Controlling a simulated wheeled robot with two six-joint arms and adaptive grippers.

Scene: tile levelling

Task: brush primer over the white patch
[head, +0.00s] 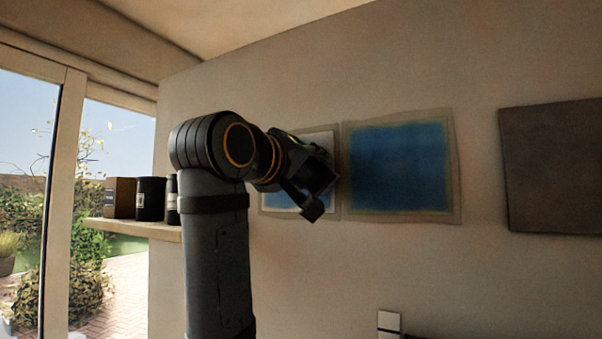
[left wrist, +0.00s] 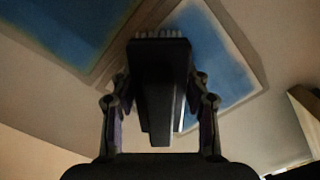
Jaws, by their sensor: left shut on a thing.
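The white patch (head: 330,142) is on the wall behind my left gripper (head: 312,178), which hides much of it. A white border shows around blue inside it. In the left wrist view the patch (left wrist: 228,72) is blue in the middle with pale edges. My left gripper is shut on a dark brush (left wrist: 160,85), whose pale bristles point toward the wall. The brush overlaps the patch in that view; I cannot tell whether the bristles touch it. My right gripper is not in view.
A second patch (head: 400,167), blue with a grey-beige border, is on the wall just right of the first. A dark brown panel (head: 555,165) hangs farther right. A shelf (head: 135,228) at left holds a box (head: 119,197) and dark containers (head: 150,198).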

